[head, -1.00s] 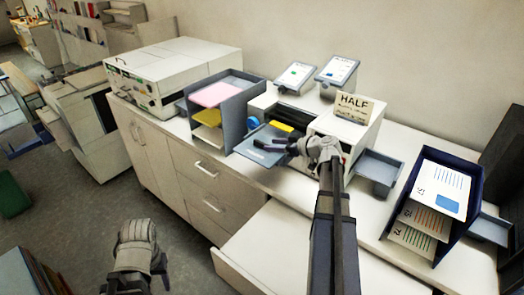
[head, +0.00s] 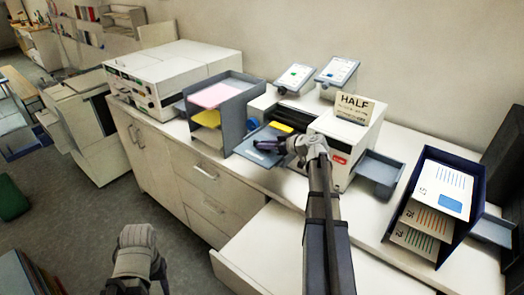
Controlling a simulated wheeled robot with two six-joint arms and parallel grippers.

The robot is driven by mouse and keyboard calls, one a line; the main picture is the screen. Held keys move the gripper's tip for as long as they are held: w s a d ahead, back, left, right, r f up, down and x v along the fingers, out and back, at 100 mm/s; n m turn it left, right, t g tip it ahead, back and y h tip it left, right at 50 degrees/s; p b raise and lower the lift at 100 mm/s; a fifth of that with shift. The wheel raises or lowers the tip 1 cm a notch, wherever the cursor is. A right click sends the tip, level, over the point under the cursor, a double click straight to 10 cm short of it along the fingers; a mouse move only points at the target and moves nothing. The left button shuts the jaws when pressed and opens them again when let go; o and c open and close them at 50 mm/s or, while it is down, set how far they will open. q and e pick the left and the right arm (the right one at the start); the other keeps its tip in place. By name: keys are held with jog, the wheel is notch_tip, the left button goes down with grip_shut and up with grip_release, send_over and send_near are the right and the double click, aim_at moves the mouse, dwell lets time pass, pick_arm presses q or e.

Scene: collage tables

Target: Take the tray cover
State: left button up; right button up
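A flat blue-grey panel (head: 258,157), perhaps the tray cover, sticks out at the front of the white machine (head: 345,140) with the "HALF" sign. A yellow piece (head: 281,128) shows behind it in the machine's opening. My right gripper (head: 268,146) is over this panel, its dark fingers pointing left. I cannot tell whether they touch the panel or how far apart they are. My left gripper (head: 136,240) hangs low at the left over the floor, away from the counter; its fingers cannot be made out.
A grey sorter (head: 242,121) with pink and yellow sheets stands left of the machine. A small grey tray (head: 379,172) juts out at its right. A dark blue rack (head: 462,190) with printed sheets stands farther right. Two tablets (head: 337,71) stand behind. The front right surface is clear.

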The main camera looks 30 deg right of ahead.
grip_shut()
jog(key=shift+r, duration=0.1)
dwell(0.3)
notch_tip(320, 180, up, 10)
jog(key=p, duration=1)
